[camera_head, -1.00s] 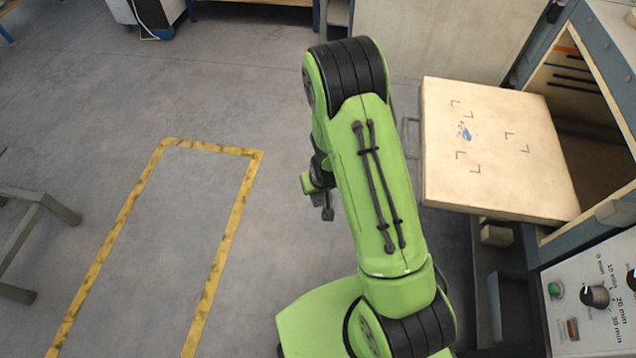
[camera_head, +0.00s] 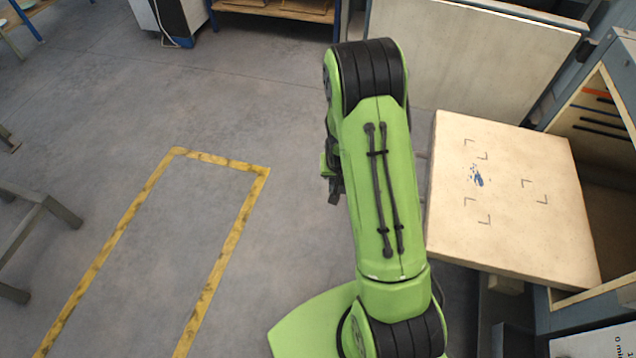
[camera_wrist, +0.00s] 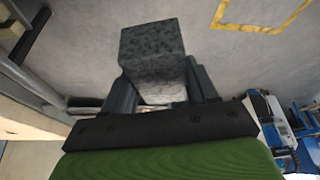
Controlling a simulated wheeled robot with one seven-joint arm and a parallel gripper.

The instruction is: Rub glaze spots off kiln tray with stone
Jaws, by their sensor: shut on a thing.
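The kiln tray (camera_head: 530,240) is a pale slab pulled out of the kiln at the right of the head view. Blue glaze spots (camera_head: 478,180) lie on its upper left part, among several dark corner marks. In the wrist view my gripper (camera_wrist: 155,90) is shut on a speckled dark grey stone block (camera_wrist: 152,48). The head view shows part of my gripper (camera_head: 334,185) left of my arm, over open floor and apart from the tray. My arm hides the tray's handle almost wholly and the stone there.
The kiln's opening (camera_head: 610,170) stands to the tray's right, with its frame close to the tray's edge. A pale panel (camera_head: 460,60) stands behind the tray. A yellow-marked floor area (camera_head: 225,240) at the left is clear. A grey metal stand (camera_head: 40,215) is at the far left.

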